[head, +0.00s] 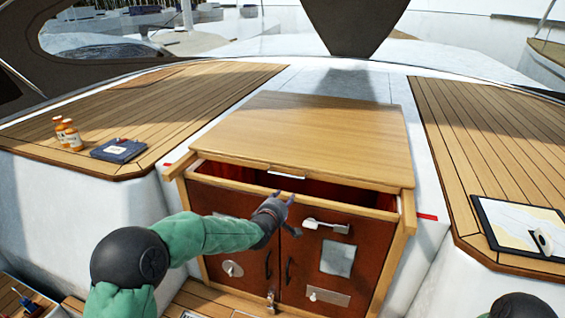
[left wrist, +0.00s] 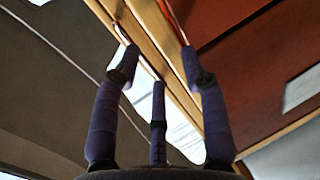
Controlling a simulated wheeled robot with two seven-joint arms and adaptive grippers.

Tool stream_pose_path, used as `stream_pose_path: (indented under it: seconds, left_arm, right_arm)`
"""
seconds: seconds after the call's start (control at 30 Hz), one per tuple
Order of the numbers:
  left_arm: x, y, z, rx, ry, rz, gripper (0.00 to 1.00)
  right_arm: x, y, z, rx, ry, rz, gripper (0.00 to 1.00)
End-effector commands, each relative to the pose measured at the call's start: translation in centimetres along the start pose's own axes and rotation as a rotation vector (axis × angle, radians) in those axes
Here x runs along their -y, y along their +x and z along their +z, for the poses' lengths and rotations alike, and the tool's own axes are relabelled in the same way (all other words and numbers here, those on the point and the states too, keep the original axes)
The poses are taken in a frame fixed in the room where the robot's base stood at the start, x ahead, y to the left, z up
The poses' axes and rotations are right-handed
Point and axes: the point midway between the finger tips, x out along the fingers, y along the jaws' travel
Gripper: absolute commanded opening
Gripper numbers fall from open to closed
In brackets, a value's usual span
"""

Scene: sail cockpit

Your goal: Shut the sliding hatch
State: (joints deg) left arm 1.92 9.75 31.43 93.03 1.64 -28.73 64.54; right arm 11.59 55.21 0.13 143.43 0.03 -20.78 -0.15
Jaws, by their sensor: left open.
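The sliding hatch (head: 320,130) is a flat light-wood panel on top of the companionway box. A dark gap (head: 270,178) shows between its front edge and the wooden front rail, so it stands partly open. A small pale handle (head: 287,175) sits at the middle of its front edge. My left gripper (head: 284,198) is open and empty at the front rail, just below the handle; I cannot tell whether it touches. The left wrist view shows its spread fingers (left wrist: 156,66) under wooden edges (left wrist: 150,40). My right gripper is not in view.
Red-brown doors (head: 335,258) with latches close the box front below the rail. A chart board (head: 515,225) lies on the right deck. The hatch top is clear.

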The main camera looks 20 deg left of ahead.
Motion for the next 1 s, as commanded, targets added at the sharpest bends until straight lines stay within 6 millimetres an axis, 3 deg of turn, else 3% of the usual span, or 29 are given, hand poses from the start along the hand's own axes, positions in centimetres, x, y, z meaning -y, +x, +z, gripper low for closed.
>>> stream_pose_path:
  seconds: [0.03, 0.1, 0.2, 0.37, 1.0]
  left_arm:
    - [-2.2, -0.3, -0.3, -0.007, -0.023, 0.026, 0.44]
    - [-3.7, -0.5, -0.7, -0.013, -0.047, 0.050, 0.44]
    - [-4.5, -0.4, -0.9, -0.017, -0.062, 0.064, 0.44]
    - [-4.5, 0.7, -0.9, -0.017, -0.064, 0.064, 0.44]
    - [-5.0, 8.3, -1.1, -0.017, -0.062, 0.063, 0.44]
  right_arm:
    - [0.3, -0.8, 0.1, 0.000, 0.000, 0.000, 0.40]
    - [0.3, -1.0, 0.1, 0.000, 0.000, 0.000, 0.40]
    - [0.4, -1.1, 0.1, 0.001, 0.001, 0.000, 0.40]
    - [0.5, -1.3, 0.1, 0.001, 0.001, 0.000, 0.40]
    - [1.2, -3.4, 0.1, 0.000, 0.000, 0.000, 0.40]
